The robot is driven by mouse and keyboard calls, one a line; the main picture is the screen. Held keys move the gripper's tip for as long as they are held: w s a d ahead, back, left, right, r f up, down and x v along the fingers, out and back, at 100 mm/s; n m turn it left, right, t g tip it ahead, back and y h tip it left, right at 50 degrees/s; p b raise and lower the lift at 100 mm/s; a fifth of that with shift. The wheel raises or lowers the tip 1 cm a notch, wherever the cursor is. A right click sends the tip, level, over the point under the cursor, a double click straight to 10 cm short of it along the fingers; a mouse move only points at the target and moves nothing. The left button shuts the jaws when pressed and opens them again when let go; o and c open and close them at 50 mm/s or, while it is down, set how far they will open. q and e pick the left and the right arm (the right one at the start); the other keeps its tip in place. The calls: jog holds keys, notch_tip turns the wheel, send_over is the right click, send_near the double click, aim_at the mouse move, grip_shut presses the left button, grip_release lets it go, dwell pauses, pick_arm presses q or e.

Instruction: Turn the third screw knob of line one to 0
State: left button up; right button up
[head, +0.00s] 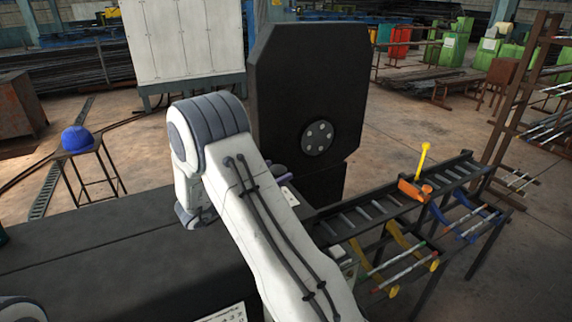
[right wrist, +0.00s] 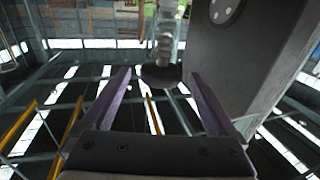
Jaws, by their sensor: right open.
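In the head view my right arm crosses the middle and hides much of the machine behind it. Only a little purple of my right gripper (head: 280,172) shows beyond the arm, near the foot of the tall black panel. In the right wrist view the two purple fingers of my right gripper (right wrist: 156,74) are spread wide. A dark round disc (right wrist: 160,80) on a ribbed post shows between and beyond the fingertips, and nothing is gripped. I cannot tell whether this is the third screw knob. No line of knobs can be made out in the head view. My left gripper is out of view.
The tall black panel (head: 312,80) with a round plate (head: 317,137) stands behind my arm. A black bench top (head: 110,260) fills the lower left. A roller conveyor (head: 385,205) with an orange-and-yellow tool (head: 414,186) lies right. A blue cap (head: 77,138) rests on a stool.

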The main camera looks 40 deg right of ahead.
jog(key=d, duration=0.5)
jog(key=shift+w+p, duration=0.1)
jog(key=shift+p, duration=0.25)
jog(key=c, duration=1.4)
